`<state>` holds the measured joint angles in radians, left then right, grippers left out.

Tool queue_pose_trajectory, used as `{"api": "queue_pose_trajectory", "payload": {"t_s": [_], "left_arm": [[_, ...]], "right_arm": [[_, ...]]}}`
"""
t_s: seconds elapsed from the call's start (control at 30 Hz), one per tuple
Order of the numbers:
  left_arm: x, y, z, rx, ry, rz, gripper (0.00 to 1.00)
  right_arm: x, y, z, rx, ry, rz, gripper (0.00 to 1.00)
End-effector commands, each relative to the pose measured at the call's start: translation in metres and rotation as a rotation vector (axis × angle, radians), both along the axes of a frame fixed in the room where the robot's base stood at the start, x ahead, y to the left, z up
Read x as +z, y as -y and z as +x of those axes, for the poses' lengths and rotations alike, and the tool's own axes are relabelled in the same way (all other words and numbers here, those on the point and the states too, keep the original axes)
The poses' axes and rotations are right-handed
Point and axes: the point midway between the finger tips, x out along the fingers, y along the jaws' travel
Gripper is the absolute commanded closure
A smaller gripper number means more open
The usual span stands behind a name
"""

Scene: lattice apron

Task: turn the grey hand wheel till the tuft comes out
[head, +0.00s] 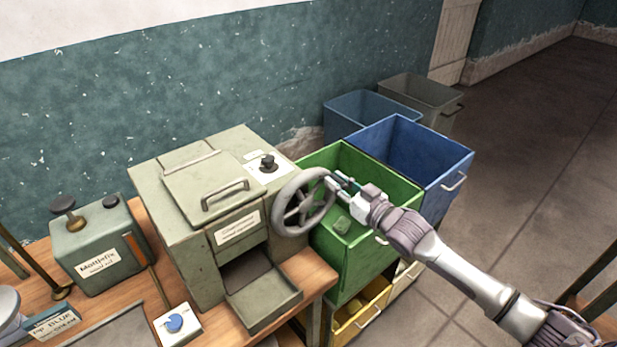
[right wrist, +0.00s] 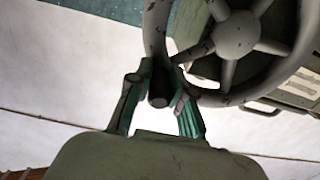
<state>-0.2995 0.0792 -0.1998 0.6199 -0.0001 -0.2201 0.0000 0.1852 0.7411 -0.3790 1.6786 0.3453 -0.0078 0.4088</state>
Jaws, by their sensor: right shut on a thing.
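The grey hand wheel (head: 281,213) is on the right side of a grey-green machine (head: 165,215). My right gripper (head: 339,184) is at the right of the wheel's rim. In the right wrist view its two fingers (right wrist: 158,88) are closed around the wheel's dark handle peg, and the spoked wheel (right wrist: 236,36) fills the upper right. The machine's front chute and open tray (head: 262,303) look empty. No tuft shows; the inside of the machine is hidden. My left gripper is not in view.
A green bin (head: 375,262) with a green lump stands right below the wheel. A blue bin (head: 452,180) and a grey bin (head: 447,103) stand behind. A labelled box (head: 98,258) and a blue knob box (head: 178,324) are on the wooden table. Floor at right is clear.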

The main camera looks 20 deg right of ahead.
Motion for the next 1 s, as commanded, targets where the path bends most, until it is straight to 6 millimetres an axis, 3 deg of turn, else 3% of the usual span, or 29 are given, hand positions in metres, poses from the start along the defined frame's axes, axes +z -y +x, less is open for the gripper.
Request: {"api": "queue_pose_trajectory", "payload": {"t_s": [0.17, 0.4, 0.77, 1.0], "left_arm": [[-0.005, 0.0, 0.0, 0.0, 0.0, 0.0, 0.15], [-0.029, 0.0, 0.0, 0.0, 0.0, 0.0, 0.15], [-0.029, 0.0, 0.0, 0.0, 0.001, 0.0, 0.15], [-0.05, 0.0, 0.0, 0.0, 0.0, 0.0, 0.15]], "right_arm": [[-0.004, 0.003, 0.002, -0.002, 0.004, -0.001, 1.0], [-0.033, 0.017, 0.006, -0.002, 0.002, -0.002, 1.0], [-0.032, 0.019, 0.007, -0.002, 0.004, 0.0, 1.0], [-0.062, 0.021, 0.008, -0.001, 0.002, 0.0, 1.0]]}}
